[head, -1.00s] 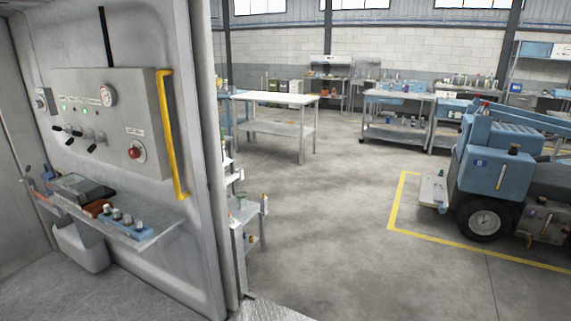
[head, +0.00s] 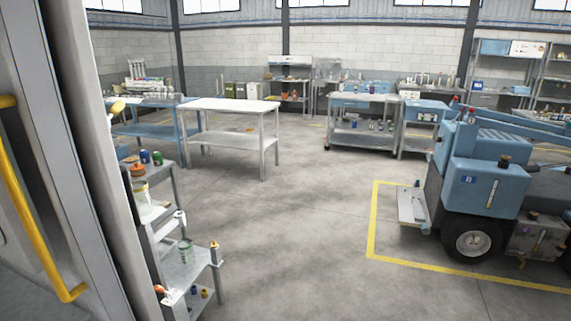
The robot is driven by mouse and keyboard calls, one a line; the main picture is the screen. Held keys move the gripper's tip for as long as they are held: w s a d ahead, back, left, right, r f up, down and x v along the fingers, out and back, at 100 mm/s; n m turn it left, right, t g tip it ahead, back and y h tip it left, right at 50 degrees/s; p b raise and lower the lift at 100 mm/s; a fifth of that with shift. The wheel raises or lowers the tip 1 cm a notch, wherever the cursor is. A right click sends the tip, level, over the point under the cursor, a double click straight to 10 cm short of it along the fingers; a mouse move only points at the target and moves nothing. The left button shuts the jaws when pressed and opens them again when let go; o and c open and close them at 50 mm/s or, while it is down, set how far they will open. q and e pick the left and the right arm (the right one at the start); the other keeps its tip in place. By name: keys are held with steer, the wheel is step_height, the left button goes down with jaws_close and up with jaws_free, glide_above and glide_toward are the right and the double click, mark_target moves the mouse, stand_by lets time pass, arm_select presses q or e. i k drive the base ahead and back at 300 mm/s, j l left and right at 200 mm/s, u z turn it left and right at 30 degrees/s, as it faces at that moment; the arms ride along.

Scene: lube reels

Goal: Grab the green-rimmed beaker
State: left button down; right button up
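A small clear beaker (head: 186,252) with what looks like a green rim stands upright on the lower grey shelf (head: 190,272) of a stepped stand, just past the door edge at left. A larger pale glass container (head: 141,197) stands on a higher level of the same stand; its rim colour is hard to tell. Neither of my grippers shows in the head view.
A grey wall edge with a yellow handle (head: 30,220) fills the left side close by. A white-topped table (head: 232,105) stands beyond the stand. A blue vehicle (head: 480,185) sits inside yellow floor lines at right. The middle floor is clear.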

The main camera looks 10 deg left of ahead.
mark_target(187, 252)
steer(key=i+l, duration=0.1)
steer(key=i, duration=0.7)
steer(key=i+l, duration=0.1)
steer(key=i, duration=0.7)
steer(key=i+u, duration=0.5)
steer(key=i, duration=0.15)
steer(key=i+l+u, duration=0.15)
steer(key=i+u, duration=0.35)
steer(key=i, duration=0.2)
steer(key=i+u, duration=0.25)
steer(key=i, duration=0.25)
steer(key=i+u, duration=0.25)
steer(key=i, duration=0.2)
